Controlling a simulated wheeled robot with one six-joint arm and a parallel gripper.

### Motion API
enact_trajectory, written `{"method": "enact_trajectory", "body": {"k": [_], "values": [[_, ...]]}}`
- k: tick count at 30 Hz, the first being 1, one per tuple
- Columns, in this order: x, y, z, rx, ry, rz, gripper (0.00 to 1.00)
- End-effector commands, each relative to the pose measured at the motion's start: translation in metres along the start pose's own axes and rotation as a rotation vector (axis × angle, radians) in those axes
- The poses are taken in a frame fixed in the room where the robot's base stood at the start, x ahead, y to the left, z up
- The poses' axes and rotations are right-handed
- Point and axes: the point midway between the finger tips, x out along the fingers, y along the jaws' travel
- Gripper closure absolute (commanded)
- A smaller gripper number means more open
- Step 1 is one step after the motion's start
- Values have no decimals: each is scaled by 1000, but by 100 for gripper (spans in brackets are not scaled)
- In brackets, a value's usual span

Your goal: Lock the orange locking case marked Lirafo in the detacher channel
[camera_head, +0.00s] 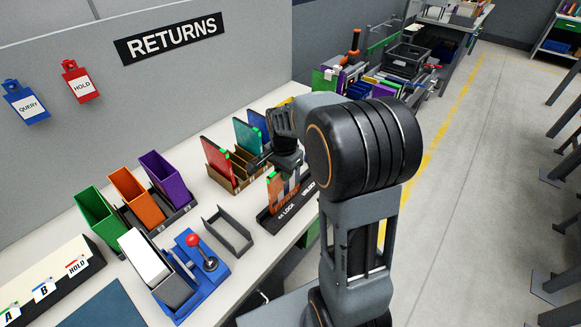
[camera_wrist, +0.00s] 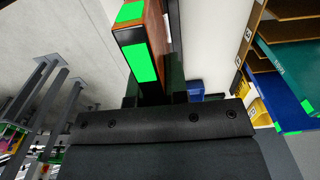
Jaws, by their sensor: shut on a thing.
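The orange locking case (camera_head: 274,191) stands upright at the black detacher channel (camera_head: 281,216), whose front edge carries the words LOCK and UNLOCK. My gripper (camera_head: 287,177) reaches down from above and is shut on the case. In the wrist view the case (camera_wrist: 155,25) shows as an orange-brown slab with a black edge and bright green patches, between my gripper's fingers (camera_wrist: 153,92). Its name marking is too small to read. My arm and gripper hide part of the case and the right end of the channel, so how deep it sits cannot be told.
A rack with red and teal cases (camera_head: 217,157) stands close behind the channel. An empty grey frame (camera_head: 228,231) lies to its left. A blue fixture with a red-knobbed lever (camera_head: 194,262) and green, orange and purple bins (camera_head: 137,197) stand farther left.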

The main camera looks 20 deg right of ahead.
Motion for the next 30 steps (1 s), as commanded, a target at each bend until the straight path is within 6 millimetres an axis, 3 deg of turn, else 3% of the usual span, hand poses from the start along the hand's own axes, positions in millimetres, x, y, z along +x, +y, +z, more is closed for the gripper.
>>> {"method": "enact_trajectory", "body": {"k": [10,30], "values": [[0,0,34,-1,1,-2,100],[-66,0,33,1,1,-1,100]]}}
